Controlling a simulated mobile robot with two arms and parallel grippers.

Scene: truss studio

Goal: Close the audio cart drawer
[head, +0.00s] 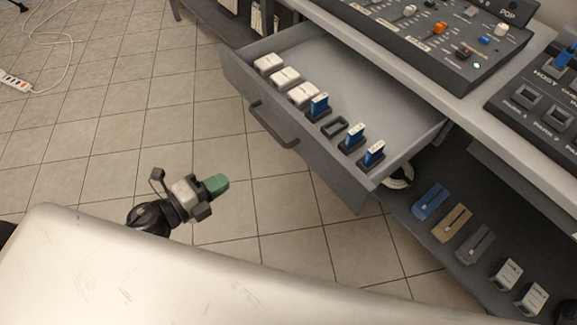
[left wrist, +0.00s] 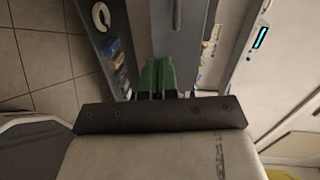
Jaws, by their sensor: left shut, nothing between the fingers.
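The audio cart drawer (head: 335,172) is pulled well out from under the cart top, and its grey front faces lower left. A dark bar handle (head: 272,128) is on that front. My left gripper (head: 218,184) has green fingertips, shut and empty, over the floor, apart from the drawer front and to the lower left of the handle. In the left wrist view the green fingers (left wrist: 157,78) are together, pointing at the grey drawer front (left wrist: 160,30), with the handle (left wrist: 177,14) beyond the tips. My right gripper is not in view.
The drawer holds white blocks (head: 285,77) and blue-topped pieces (head: 319,104). Mixers (head: 430,35) stand on the cart top.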

